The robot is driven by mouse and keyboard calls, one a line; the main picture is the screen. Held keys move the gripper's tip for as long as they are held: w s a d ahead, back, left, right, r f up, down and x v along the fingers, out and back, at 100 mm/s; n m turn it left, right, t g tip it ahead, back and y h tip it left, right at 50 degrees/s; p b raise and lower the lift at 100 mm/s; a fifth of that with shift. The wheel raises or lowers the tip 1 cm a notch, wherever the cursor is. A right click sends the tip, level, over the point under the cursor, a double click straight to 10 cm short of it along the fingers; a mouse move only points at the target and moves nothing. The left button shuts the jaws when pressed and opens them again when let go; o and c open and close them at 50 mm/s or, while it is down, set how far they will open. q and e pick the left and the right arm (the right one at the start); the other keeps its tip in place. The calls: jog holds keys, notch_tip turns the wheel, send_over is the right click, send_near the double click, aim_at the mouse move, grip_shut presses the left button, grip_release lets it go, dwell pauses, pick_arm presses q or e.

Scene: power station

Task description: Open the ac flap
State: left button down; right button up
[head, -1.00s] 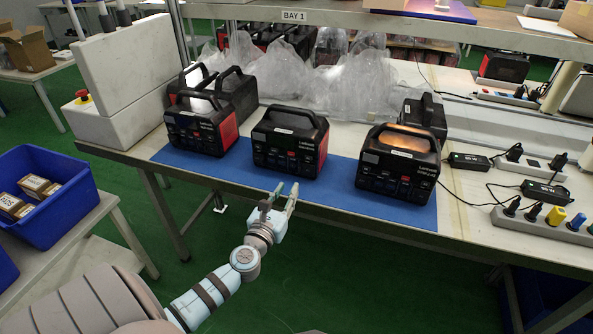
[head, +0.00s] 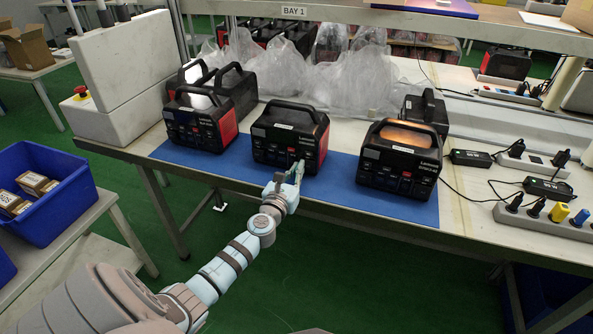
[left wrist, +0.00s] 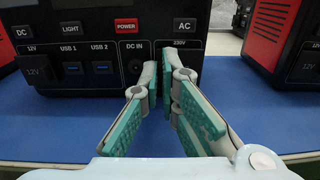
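The middle power station (head: 285,125) is black with a red side and a top handle, standing on the blue mat (head: 335,190). Its front panel (left wrist: 90,60) fills much of the left wrist view, with DC, LIGHT, POWER and AC buttons above USB and DC IN ports. The AC flap (left wrist: 188,62) lies below the AC 230V label, largely hidden by my right-hand finger. My left gripper (head: 295,168) is at the lower right of this panel. In the left wrist view its fingertips (left wrist: 160,68) have a narrow, empty-looking gap. Whether they touch the flap is unclear. My right gripper is not in view.
Similar power stations stand left (head: 200,125) and right (head: 398,160) on the mat. Clear plastic bags (head: 350,75) lie behind. A power strip (head: 545,218) and cables occupy the bench's right side. A blue crate (head: 45,205) stands left. The mat's front strip is clear.

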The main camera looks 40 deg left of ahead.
pick_arm(q)
jog(key=shift+d, duration=0.1)
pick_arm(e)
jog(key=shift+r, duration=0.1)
